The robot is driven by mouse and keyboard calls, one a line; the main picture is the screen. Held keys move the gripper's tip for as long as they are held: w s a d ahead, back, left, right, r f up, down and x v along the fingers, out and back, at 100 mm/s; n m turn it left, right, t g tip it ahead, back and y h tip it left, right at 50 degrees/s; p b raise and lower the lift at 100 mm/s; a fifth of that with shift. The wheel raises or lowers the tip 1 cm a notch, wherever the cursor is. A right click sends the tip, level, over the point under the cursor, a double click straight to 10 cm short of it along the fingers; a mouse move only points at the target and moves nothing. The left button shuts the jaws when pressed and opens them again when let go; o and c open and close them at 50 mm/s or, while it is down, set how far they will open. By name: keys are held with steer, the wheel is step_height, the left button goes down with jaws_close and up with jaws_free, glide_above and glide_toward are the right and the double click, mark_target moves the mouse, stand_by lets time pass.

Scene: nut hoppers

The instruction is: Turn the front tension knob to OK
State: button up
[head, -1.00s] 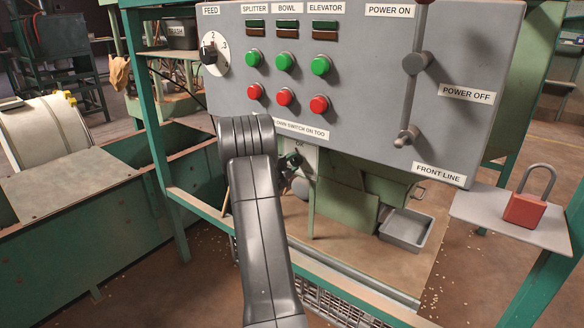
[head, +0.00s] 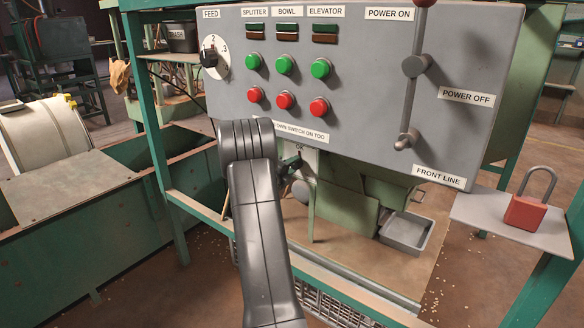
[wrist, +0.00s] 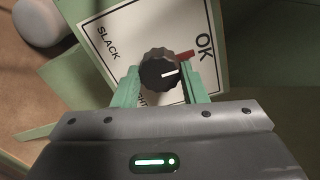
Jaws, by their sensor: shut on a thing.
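The front tension knob (wrist: 158,65) is black and ridged with a white pointer line. It sits on a white dial plate (wrist: 115,22) marked SLACK, OK and a partly hidden third word. My gripper (wrist: 161,84) is shut on the knob, with one green finger on each side. The pointer line aims right in the wrist view, slightly below the red mark beside OK. In the head view my gripper (head: 292,163) is at the dial plate (head: 305,155) below the control panel, partly hidden by my arm; the knob cannot be made out there.
The grey control panel (head: 360,110) overhangs the dial, with green and red buttons, a feed dial (head: 209,58) and a power lever (head: 412,85). A red padlock (head: 525,211) stands on a shelf at right.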

steer(key=shift+f, duration=0.1)
steer(key=o, duration=1)
steer(key=shift+c, duration=0.2)
steer(key=p+v, duration=0.3)
steer(key=v, duration=1)
steer(key=shift+s+a+p, duration=0.25)
steer(key=shift+s+p, duration=0.05)
steer(key=shift+s, duration=0.05)
steer(key=b+x, duration=0.3)
steer(key=x, duration=0.9)
steer(key=shift+w+d, duration=0.1)
steer(key=shift+d, duration=0.05)
steer(key=shift+b+x, duration=0.35)
steer(key=shift+x, duration=0.5)
